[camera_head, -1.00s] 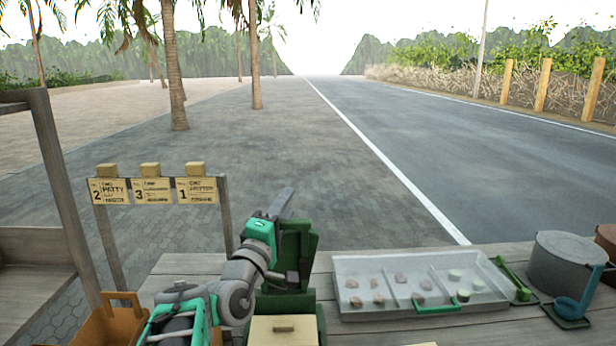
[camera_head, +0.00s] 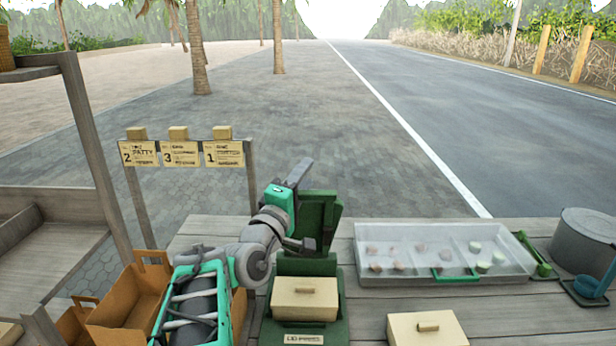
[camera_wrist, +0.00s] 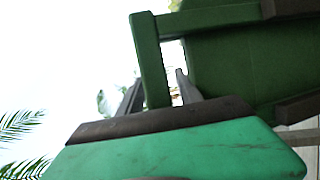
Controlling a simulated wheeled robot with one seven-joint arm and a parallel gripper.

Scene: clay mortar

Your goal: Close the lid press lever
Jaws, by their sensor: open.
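The green lid press (camera_head: 304,338) stands on the table, with a label on its front edge. Its green upper part (camera_head: 320,215) stands upright at the back, so the press is open. A cream box with a small handle (camera_head: 305,300) sits on its base. My gripper (camera_head: 303,168) is beside the top left of the upright part, pointing up and away. In the wrist view, a green bar of the press (camera_wrist: 150,60) passes between my two grey fingers, with light showing beside it. The fingers are open. Whether either finger touches the bar cannot be told.
Another cream box (camera_head: 427,328) lies right of the press. A clear tray with round pieces (camera_head: 375,275) is at the right, then a grey pot (camera_head: 585,240) and a blue ladle (camera_head: 598,288). Brown paper bags (camera_head: 110,312) stand at the left. A sign rack (camera_head: 182,153) stands behind.

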